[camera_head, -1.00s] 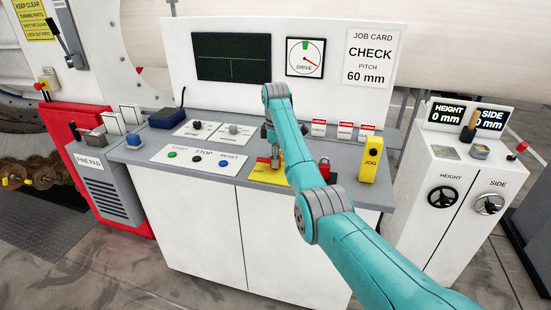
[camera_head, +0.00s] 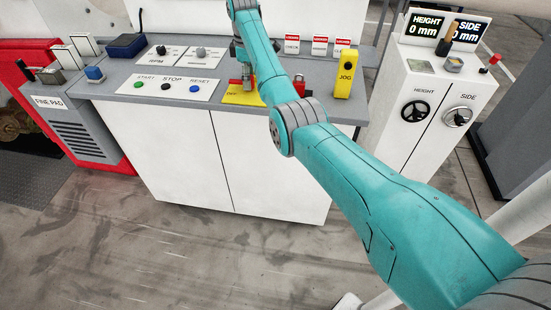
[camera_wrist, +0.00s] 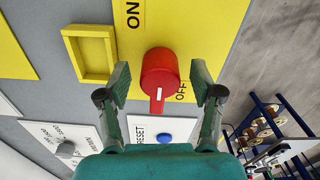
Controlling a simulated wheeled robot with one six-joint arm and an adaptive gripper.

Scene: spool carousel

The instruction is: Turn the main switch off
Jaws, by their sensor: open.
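The main switch, a red knob (camera_wrist: 160,68) with a white mark on its grip, sits on a yellow plate (camera_wrist: 205,30) lettered ON and OFF. In the wrist view its marked grip points down the picture, beside the OFF lettering and away from ON. My gripper (camera_wrist: 160,82) is open, with one finger on each side of the knob's grip; gaps show on both sides. In the head view the yellow plate (camera_head: 240,98) and red knob (camera_head: 247,82) show beside my arm, which hides part of both. My gripper (camera_head: 240,52) is partly hidden there.
A start, stop and reset button panel (camera_head: 170,87) lies left of the plate, and a yellow JOG box (camera_head: 344,74) stands to its right. Red-topped tags (camera_head: 320,45) stand behind. A height and side cabinet (camera_head: 430,100) stands right. Floor in front is clear.

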